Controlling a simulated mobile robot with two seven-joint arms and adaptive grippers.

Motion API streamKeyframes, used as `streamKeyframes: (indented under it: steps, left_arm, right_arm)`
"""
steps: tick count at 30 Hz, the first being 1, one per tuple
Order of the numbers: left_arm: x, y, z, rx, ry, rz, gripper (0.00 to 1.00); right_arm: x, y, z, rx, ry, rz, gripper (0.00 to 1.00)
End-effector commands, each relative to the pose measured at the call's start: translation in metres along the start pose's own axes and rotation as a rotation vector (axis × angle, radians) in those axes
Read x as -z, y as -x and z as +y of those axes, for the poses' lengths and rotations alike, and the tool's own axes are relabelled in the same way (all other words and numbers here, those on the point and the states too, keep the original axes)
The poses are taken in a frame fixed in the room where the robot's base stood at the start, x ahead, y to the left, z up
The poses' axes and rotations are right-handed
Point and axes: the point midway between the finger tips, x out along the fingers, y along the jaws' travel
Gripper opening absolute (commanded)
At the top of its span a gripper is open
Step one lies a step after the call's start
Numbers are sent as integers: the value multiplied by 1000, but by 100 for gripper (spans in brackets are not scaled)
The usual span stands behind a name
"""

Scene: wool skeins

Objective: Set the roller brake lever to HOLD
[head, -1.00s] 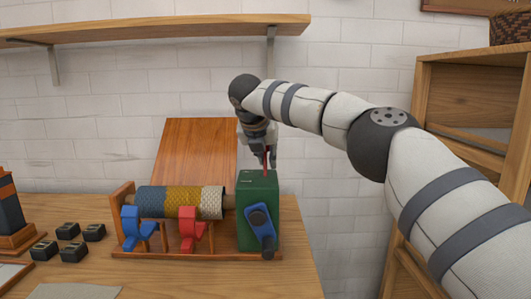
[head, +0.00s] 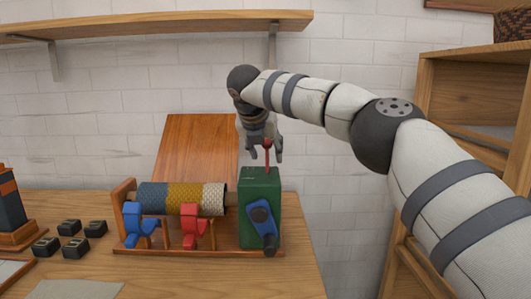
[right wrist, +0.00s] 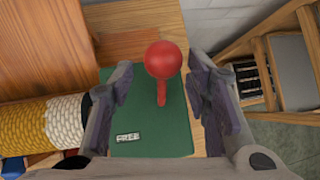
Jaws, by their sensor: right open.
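The red brake lever (head: 267,155) with a round knob stands up from the top of the green box (head: 260,180) at the right end of the roller stand. In the right wrist view the red knob (right wrist: 163,60) sits between my spread fingers, with a gap on each side. A small white label (right wrist: 128,137), which seems to read FREE, lies on the box top left of the lever's foot. No HOLD label shows. My right gripper (head: 265,157) is open above the box, its fingers around the lever. My left gripper is out of view.
The roller (head: 182,198) carries blue, yellow and cream wool. Blue (head: 137,225) and red (head: 192,227) levers stand before it, and a blue crank (head: 262,222) is on the box front. Several black blocks (head: 75,248) lie left. A wooden shelf unit (head: 460,70) stands right.

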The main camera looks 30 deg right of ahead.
Motion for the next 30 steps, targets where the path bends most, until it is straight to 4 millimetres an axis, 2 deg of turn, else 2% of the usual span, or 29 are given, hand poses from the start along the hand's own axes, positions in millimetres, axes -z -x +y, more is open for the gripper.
streamKeyframes:
  steps: [6, 12, 17, 30]
  left_arm:
    - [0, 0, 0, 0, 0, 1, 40]
    - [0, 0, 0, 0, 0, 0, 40]
    - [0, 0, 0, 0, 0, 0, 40]
    - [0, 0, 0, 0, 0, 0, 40]
  right_arm:
    - [-2, 60, 1, -6, 1, -8, 44]
    - [-1, 101, 2, -5, 2, -6, 44]
    - [-1, 111, 1, -5, 1, -4, 44]
    - [-1, 111, 1, -5, 1, -4, 44]
